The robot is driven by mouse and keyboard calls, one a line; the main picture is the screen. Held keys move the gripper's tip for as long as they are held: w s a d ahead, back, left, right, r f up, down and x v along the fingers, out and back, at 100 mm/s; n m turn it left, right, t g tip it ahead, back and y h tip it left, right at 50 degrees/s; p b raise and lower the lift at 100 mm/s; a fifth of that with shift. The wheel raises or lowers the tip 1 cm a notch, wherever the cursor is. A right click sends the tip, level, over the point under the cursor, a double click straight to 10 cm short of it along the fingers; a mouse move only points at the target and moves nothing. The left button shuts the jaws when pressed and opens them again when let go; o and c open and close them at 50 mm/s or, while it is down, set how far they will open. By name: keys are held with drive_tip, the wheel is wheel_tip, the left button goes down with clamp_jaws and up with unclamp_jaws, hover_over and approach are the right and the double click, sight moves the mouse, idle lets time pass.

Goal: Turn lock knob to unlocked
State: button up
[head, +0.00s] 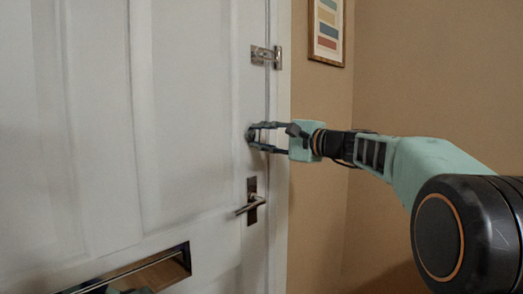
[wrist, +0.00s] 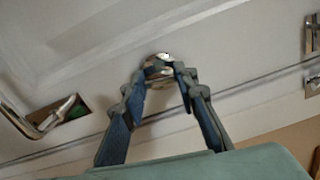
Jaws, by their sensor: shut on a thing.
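The lock knob (wrist: 157,66) is a small, round, shiny metal knob on the white door (head: 190,110), above the lever handle. In the head view my gripper (head: 252,136) reaches it from the right and covers most of it. In the wrist view my gripper (wrist: 160,78) has its two fingers on either side of the knob, with the tips closed on it. The fingers hide part of the knob, and I cannot tell which way it is turned.
A lever handle (head: 252,205) sits below the knob, and a metal latch (head: 265,56) sits above it. A mail slot (head: 140,270) is low on the door. The tan wall (head: 430,80) with a framed picture (head: 326,30) is at the right. The door looks closed against its frame.

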drive_tip(key=shift+f+n+b, duration=0.1)
drive_tip(key=shift+n+b, duration=0.6)
drive_tip(key=shift+n, duration=0.1)
drive_tip(key=o, duration=1.2)
drive_tip(key=shift+c, duration=0.2)
drive_tip(key=shift+d, duration=0.1)
drive_tip(key=v, duration=1.2)
